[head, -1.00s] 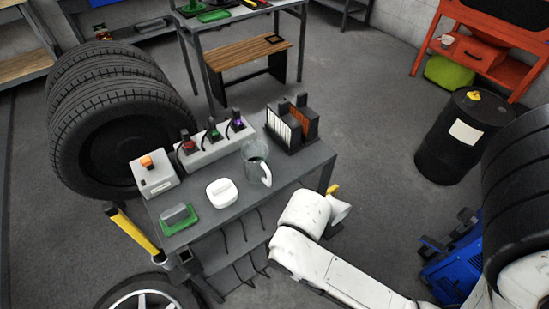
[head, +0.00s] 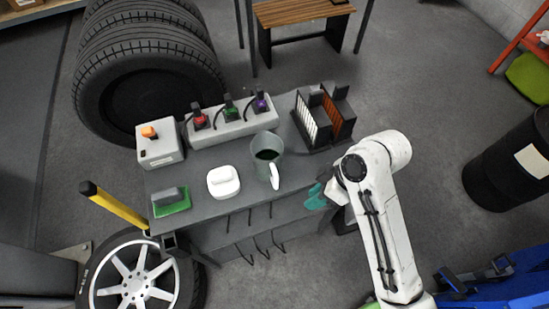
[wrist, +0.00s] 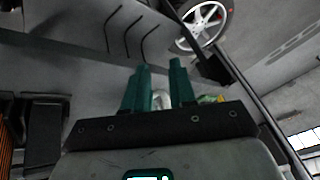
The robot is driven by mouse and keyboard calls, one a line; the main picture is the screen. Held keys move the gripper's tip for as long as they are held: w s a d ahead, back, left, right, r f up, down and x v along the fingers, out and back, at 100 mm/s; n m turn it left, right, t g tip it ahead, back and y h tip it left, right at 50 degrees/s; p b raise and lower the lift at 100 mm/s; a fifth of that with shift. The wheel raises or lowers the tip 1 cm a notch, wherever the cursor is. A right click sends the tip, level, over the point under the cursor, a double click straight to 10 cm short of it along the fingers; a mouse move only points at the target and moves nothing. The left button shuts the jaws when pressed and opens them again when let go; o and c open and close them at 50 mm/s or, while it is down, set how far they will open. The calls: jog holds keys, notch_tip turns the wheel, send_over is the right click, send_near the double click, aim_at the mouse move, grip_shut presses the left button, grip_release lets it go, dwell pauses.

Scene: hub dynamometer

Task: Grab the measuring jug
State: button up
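The measuring jug (head: 267,147) is a clear grey vessel standing upright on the grey bench (head: 221,211), near its front edge. I see its dark inside, and its pale handle faces the front right. My gripper (head: 316,196) has teal fingers and is off the bench's front right corner, to the right of the jug and apart from it. In the wrist view my gripper (wrist: 160,65) shows a gap between its two fingers, with nothing clearly held. I cannot make out the jug there.
On the bench are a white lidded box (head: 223,182), a green-based block (head: 171,200), a grey box with an orange button (head: 159,145), a power strip (head: 232,128) and a filter rack (head: 324,118). Hooks (wrist: 127,35) line the bench front.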

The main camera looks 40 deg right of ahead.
aim_at(276, 189)
jog(key=w+d+r+n+t+y+b, duration=0.1)
jog(key=w+r+n+t+y, duration=0.15)
jog(key=w+r+n, duration=0.3)
jog(key=shift+n+g+y, duration=0.25)
jog(key=shift+n, duration=0.1)
jog(key=shift+s+x, duration=0.15)
jog(key=shift+x, duration=2.45)
jog(key=shift+s+x, duration=0.1)
jog(key=shift+x, duration=2.5)
jog(key=shift+f, duration=0.1)
jog(key=shift+c, duration=0.4)
grip_shut()
